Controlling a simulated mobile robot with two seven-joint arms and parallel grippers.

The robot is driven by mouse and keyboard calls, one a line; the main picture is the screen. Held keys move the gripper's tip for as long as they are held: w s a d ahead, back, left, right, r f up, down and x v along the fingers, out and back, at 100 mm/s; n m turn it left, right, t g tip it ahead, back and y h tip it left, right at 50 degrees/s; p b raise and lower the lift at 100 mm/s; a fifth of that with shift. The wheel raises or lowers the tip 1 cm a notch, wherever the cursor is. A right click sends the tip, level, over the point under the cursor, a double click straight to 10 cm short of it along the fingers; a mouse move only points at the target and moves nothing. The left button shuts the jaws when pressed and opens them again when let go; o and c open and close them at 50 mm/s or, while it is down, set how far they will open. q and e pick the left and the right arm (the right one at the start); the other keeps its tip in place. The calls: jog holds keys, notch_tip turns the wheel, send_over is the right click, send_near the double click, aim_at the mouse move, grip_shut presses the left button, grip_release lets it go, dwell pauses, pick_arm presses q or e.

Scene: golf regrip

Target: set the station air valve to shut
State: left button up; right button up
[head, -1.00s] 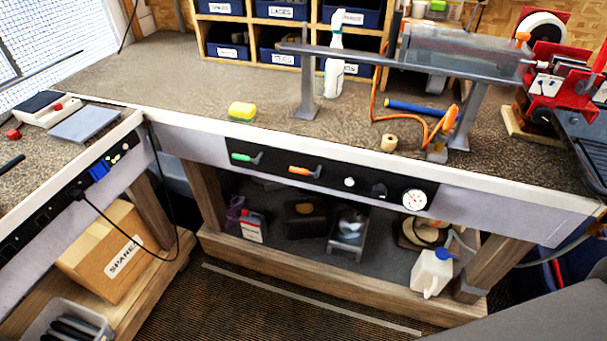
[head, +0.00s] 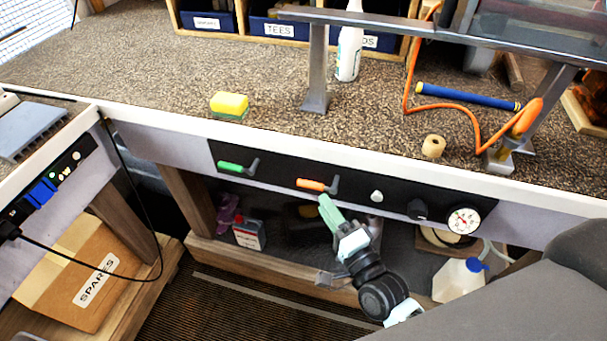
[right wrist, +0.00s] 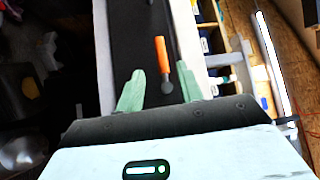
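The black control panel (head: 285,180) on the bench front carries a green-handled lever (head: 232,167) and an orange-handled lever (head: 312,185). Both handles point left, roughly along the panel. No label readable here tells which lever is the air valve. A pressure gauge (head: 463,220) is at the panel's right end. My right gripper (head: 328,208) is just below the orange lever, pointing up at it. In the right wrist view, its green fingers (right wrist: 160,88) are apart and empty, with the orange lever (right wrist: 162,55) ahead between them, not visibly touched. My left gripper is out of view.
A white button (head: 377,196) and a black knob (head: 418,209) sit right of the orange lever. The bench's white front edge (head: 300,153) overhangs the panel. A sponge (head: 229,105) and an orange cord (head: 408,85) lie on the bench top. A white jug (head: 458,280) stands below.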

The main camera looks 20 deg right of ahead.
aim_at(310, 182)
jog(key=shift+w+a+r, duration=0.15)
jog(key=shift+w+r, duration=0.05)
jog(key=shift+r, duration=0.05)
jog(key=x, duration=0.7)
jog(key=shift+f+p, duration=0.15)
jog(key=shift+p, duration=0.2)
grip_shut()
